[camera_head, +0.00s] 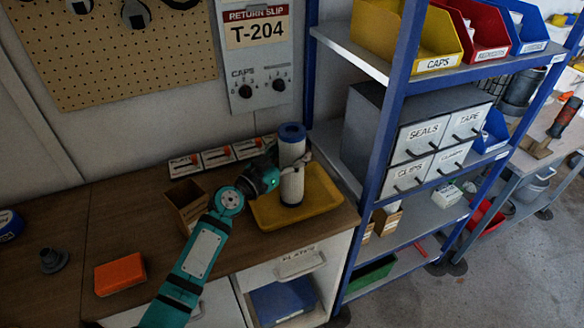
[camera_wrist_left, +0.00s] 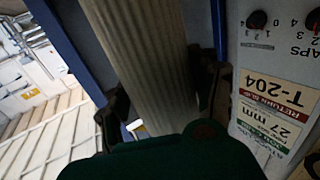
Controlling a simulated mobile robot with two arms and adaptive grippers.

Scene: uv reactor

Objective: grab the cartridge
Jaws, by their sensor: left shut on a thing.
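The cartridge (camera_head: 291,184) is a pale upright cylinder with a blue cap. It stands over the yellow tray (camera_head: 318,212) on the wooden bench; I cannot tell whether its base touches the tray. My left gripper (camera_head: 296,168) reaches in from the left and is shut on the cartridge's middle. In the left wrist view the ribbed pale side of the cartridge (camera_wrist_left: 143,62) runs between the two dark fingers (camera_wrist_left: 160,105). My right gripper is not in view.
A small open wooden box (camera_head: 186,207) and several small labelled boxes (camera_head: 218,157) stand near the tray. A blue shelf rack (camera_head: 384,150) is close on the right. A return-slip panel (camera_head: 256,55) is on the wall behind. An orange block (camera_head: 120,274) lies at left.

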